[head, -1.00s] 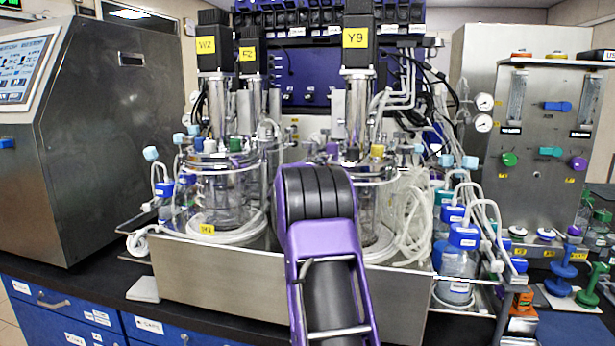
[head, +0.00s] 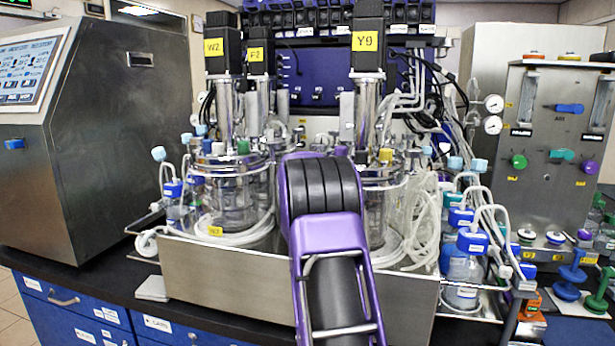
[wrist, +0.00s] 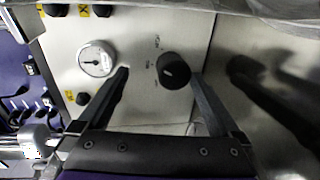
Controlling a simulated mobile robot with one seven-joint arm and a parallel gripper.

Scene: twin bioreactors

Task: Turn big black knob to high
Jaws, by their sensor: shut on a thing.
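The big black knob (wrist: 174,70) is on a steel panel in the wrist view, with a pale mark on its face and small labels around it that are too small to read. My gripper (wrist: 160,73) is shut on the knob, with one finger on each side. The right finger lies against the knob's edge; how the left finger meets it is hard to tell from this angle. In the head view my purple and black arm reaches forward between the glass vessels, and its gripper and the knob are hidden.
A round white gauge (wrist: 97,58) and a small black knob (wrist: 84,98) sit left of the gripper. In the head view, glass vessels (head: 232,190), tubing and blue-capped bottles (head: 466,258) crowd the steel tray (head: 220,285). A grey console (head: 110,140) stands at left.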

